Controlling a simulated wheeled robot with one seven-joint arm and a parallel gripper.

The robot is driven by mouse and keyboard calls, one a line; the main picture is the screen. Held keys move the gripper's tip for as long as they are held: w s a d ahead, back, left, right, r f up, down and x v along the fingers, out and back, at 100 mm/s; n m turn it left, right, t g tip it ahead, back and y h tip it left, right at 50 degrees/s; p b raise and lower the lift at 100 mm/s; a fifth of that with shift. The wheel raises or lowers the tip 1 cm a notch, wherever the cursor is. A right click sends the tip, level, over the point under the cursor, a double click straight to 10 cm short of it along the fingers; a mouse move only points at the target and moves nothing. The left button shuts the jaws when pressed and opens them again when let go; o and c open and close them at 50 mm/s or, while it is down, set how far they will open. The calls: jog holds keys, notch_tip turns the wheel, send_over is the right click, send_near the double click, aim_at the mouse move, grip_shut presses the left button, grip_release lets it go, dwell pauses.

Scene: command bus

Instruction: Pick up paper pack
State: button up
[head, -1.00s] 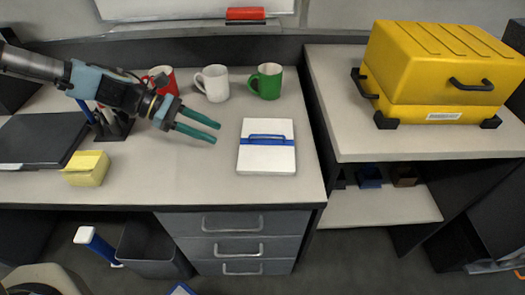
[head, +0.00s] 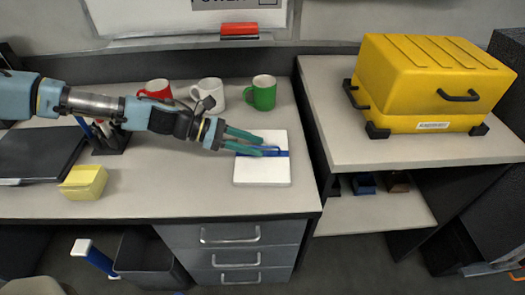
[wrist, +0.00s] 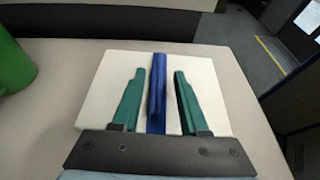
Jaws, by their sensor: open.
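The paper pack (head: 262,171) is a flat white stack with a blue band and a blue handle across its middle. It lies on the right part of the desk. My gripper (head: 262,147) is open with green fingers and reaches over the pack's left and middle part. In the wrist view, the fingers of my gripper (wrist: 154,95) lie on either side of the blue band (wrist: 157,80), with the white pack (wrist: 215,95) beyond and beside them. I cannot tell whether the fingers touch the handle.
Red, white and green mugs (head: 263,92) stand behind the pack. A yellow note block (head: 84,182), a pen holder and a black laptop (head: 35,155) are at the left. A yellow case (head: 430,85) stands on the side table at the right.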

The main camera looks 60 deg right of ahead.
jog(key=shift+s+d+f, duration=0.3)
jog(key=shift+s, duration=0.2)
grip_shut()
dwell(1.1)
